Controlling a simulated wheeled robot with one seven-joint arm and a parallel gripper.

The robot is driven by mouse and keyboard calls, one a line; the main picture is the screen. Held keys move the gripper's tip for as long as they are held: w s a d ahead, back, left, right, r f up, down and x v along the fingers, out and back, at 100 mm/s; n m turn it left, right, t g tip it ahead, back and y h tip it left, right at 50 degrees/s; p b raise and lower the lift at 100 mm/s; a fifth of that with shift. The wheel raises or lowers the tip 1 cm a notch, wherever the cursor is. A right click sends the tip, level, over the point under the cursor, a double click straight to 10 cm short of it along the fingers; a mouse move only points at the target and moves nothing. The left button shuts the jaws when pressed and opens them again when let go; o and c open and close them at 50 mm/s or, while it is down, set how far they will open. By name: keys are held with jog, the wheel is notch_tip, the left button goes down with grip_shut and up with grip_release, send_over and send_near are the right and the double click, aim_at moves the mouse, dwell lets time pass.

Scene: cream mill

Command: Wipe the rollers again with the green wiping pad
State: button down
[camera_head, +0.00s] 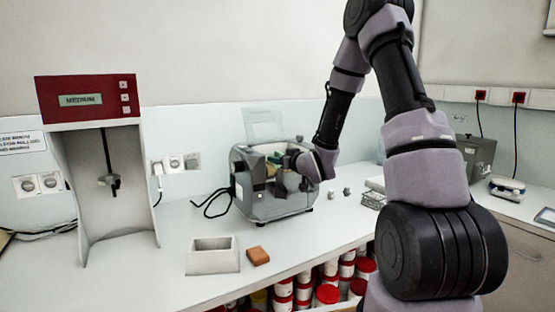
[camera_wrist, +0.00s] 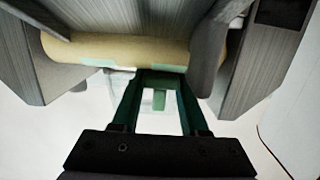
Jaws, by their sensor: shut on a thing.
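The grey mill (camera_head: 272,195) stands on the bench with its clear lid raised. A tan roller (camera_wrist: 115,50) lies across it between dark grey side walls in the wrist view; the other rollers cannot be told apart. My gripper (camera_head: 286,182) reaches into the open top of the mill from the right. In the wrist view my gripper (camera_wrist: 160,80) has its fingertips right at the roller's lower edge, shut on the green wiping pad. The pad is mostly hidden; a small green piece (camera_wrist: 160,99) shows between the fingers. Contact with the roller cannot be told.
A red-topped instrument (camera_head: 92,150) stands at the left. An open pale box (camera_head: 213,262) and a brown block (camera_head: 258,256) lie near the bench's front edge. Small grey pieces (camera_head: 331,195) lie right of the mill. Red-lidded tubs (camera_head: 327,294) stand below the bench.

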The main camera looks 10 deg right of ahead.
send_near(262, 151)
jog(key=shift+w+a+f, duration=0.2)
jog(key=shift+w+f, duration=0.2)
jog(key=shift+w, duration=0.35)
jog(key=shift+w+a+f, duration=0.15)
jog(key=shift+w+f, duration=0.3)
jog(key=shift+w, duration=0.35)
jog(key=shift+w+a+r, duration=0.1)
jog(key=shift+w+a, duration=0.15)
jog(key=shift+w, duration=0.5)
jog(key=shift+w+a+r, duration=0.3)
jog(key=shift+w, duration=0.35)
jog(key=shift+s+d+f, duration=0.1)
jog(key=shift+s, duration=0.25)
jog(key=shift+s+d+f, duration=0.15)
jog(key=shift+s, duration=0.15)
jog(key=shift+s+d+r, duration=0.1)
jog(key=shift+s+d, duration=0.1)
jog(key=shift+s, duration=0.45)
jog(key=shift+s+d+f, duration=0.1)
jog(key=shift+s+d, duration=0.25)
jog(key=shift+s, duration=0.65)
jog(key=shift+s+d+f, duration=0.1)
jog(key=shift+s+d, duration=0.2)
jog(key=shift+s, duration=0.7)
jog(key=shift+s+d+f, duration=0.1)
jog(key=shift+s+d, duration=0.25)
jog(key=shift+s, duration=0.65)
jog(key=shift+r, duration=4.1)
